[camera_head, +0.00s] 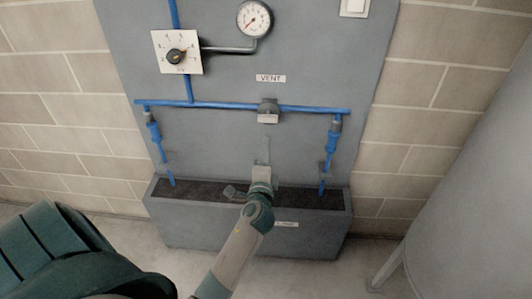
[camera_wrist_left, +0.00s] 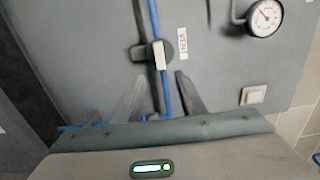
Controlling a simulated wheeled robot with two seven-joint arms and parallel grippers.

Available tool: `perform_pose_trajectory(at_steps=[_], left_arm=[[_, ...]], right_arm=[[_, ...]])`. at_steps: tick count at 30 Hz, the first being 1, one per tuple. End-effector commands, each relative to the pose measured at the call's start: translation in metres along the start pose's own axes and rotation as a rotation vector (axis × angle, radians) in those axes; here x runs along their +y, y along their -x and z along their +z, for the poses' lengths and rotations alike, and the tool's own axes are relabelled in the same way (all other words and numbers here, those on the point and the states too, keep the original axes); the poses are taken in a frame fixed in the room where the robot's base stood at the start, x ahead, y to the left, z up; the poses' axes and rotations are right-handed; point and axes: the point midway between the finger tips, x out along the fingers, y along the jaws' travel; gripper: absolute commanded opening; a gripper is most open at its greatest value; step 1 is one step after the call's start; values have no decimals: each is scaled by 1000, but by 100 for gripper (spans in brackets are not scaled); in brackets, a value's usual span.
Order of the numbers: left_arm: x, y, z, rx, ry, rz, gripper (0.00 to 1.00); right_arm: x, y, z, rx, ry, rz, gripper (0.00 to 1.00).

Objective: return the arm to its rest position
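My left arm comes up from the bottom in the head view, and its gripper (camera_head: 263,160) is in front of the grey panel, below the vent valve (camera_head: 268,112). In the left wrist view the two fingers of the left gripper (camera_wrist_left: 160,78) stand apart with nothing held between them. The vent valve (camera_wrist_left: 156,55) with its pale handle shows beyond the fingertips, apart from them. My right gripper is in neither view.
A grey panel (camera_head: 220,130) carries blue pipes (camera_head: 215,104), a gauge (camera_head: 255,19) and a dial knob (camera_head: 176,56). A grey trough (camera_head: 200,232) stands below, behind my arm. A large grey tank (camera_head: 475,190) is at right.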

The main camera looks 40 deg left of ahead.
Motion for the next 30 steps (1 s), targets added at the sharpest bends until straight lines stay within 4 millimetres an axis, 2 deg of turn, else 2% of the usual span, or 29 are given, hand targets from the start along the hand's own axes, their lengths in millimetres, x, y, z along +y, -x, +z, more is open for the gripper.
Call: perform_pose_trajectory(at_steps=[12,14,17,20,23,26,30], left_arm=[[2,0,-1,1,1,3,38],[7,0,-2,5,3,10,38],[24,2,-6,18,15,38,38],[56,5,-13,41,40,89,38],[102,13,-21,67,76,167,38],[158,26,-31,95,124,262,38],[243,55,-39,117,199,412,38]], right_arm=[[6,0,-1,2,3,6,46],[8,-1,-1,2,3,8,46],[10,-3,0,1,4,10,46],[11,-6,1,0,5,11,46],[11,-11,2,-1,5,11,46],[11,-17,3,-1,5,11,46],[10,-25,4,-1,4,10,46]])
